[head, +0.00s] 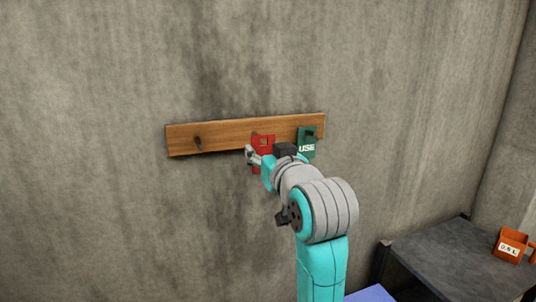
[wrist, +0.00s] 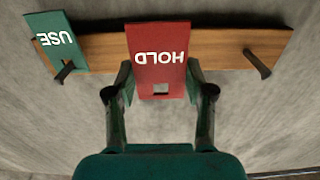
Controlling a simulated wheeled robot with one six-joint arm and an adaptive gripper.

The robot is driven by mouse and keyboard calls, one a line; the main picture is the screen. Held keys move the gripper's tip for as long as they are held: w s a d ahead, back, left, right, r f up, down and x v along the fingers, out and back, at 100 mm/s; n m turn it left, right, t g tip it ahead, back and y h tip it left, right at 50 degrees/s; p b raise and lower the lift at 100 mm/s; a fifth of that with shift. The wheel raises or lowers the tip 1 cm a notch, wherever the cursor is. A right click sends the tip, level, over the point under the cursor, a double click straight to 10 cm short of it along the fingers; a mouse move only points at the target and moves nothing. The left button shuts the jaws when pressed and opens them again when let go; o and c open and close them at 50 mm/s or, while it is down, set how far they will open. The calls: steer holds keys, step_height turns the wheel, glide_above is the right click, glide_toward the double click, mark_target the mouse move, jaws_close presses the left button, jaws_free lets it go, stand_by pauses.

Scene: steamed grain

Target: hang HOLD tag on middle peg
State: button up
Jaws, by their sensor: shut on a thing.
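The red HOLD tag (wrist: 158,45) is between the two fingers of my gripper (wrist: 159,78), which is shut on it by its sides. In the wrist view the lettering is upside down and the tag's square hole is at the lower end. In the head view the tag (head: 263,138) is upright in front of the middle of the wooden peg board (head: 228,134), partly covered by my gripper (head: 262,156). The middle peg is hidden behind the tag. I cannot tell whether it passes through the hole.
A green USE tag (head: 307,143) hangs at the board's right end, on a peg (wrist: 66,71). The left peg (head: 197,142) is bare. A dark table (head: 440,255) at lower right holds an orange container (head: 511,246). The wall around the board is clear.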

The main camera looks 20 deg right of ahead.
steer(key=shift+w+f, duration=0.2)
steer(key=shift+w, duration=2.25)
steer(key=o, duration=0.9)
